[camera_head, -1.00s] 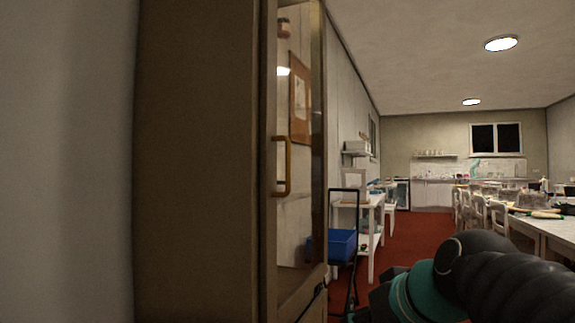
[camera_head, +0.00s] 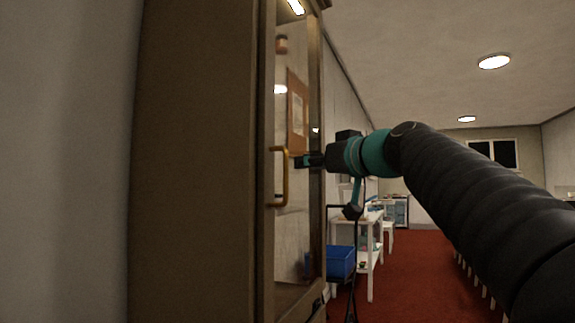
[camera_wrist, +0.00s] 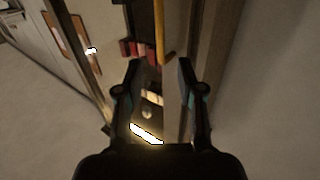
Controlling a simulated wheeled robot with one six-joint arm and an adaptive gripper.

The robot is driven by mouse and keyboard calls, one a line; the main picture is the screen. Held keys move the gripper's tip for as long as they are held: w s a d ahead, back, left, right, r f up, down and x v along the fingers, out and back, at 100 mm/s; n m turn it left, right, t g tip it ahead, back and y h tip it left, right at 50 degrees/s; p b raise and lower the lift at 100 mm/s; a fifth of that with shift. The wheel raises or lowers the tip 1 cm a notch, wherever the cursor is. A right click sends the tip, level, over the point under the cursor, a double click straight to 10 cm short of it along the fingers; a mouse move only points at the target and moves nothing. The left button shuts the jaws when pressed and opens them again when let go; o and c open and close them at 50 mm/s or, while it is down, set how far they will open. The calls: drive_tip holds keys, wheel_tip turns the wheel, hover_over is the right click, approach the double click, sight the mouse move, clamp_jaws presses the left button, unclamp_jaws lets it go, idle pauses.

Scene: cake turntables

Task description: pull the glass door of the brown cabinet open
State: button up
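The tall brown cabinet (camera_head: 195,170) stands at the left in the head view. Its narrow glass door (camera_head: 294,235) looks shut and shows reflections. A brass bar handle (camera_head: 285,180) stands upright on the door's near side. My gripper (camera_head: 298,161) is level with the handle's upper part, just right of it. In the wrist view the handle (camera_wrist: 159,32) runs down from the top edge, lined up between my two open fingers (camera_wrist: 159,68). The fingers are apart with nothing clamped between them. Whether they touch the handle I cannot tell.
A trolley with a blue bin (camera_head: 340,262) and a white shelf table (camera_head: 370,245) stand beyond the cabinet. The red floor (camera_head: 420,275) is open to the right. A pale wall (camera_head: 60,160) borders the cabinet at the left.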

sight(287, 166)
drive_tip(key=p+x, duration=0.2)
drive_tip(key=x, duration=0.8)
clamp_jaws()
drive_tip(key=shift+s, duration=0.1)
